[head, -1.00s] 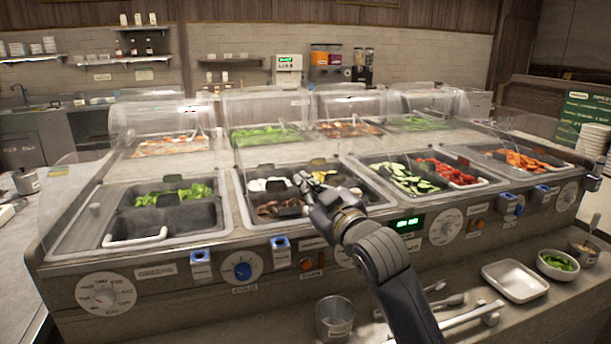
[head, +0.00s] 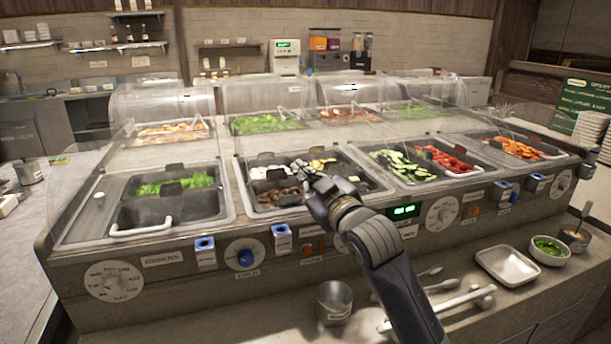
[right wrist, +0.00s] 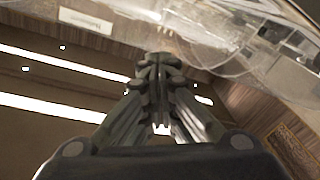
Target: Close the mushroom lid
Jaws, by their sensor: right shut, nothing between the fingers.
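The mushroom well (head: 246,200) is in the middle of the front row in the head view. Brown mushroom slices (head: 282,196) lie at its front left, with white and yellowish pieces behind. My right gripper (head: 303,174) is over this well, fingers shut and empty, covering part of it. In the right wrist view the shut fingers (right wrist: 161,62) point up the picture, and a clear curved cover (right wrist: 285,50) shows at the upper right. I cannot tell whether the fingers touch a lid; the mushroom lid's edges are hard to make out. My left gripper is not in view.
Clear domes (head: 262,97) stand over the back row. Greens (head: 178,184) are left of the mushroom well, cucumber and tomato right. Blue-topped blocks (head: 281,238) and dials line the front panel. A metal cup (head: 333,302), utensils and a white tray (head: 507,266) occupy the front ledge.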

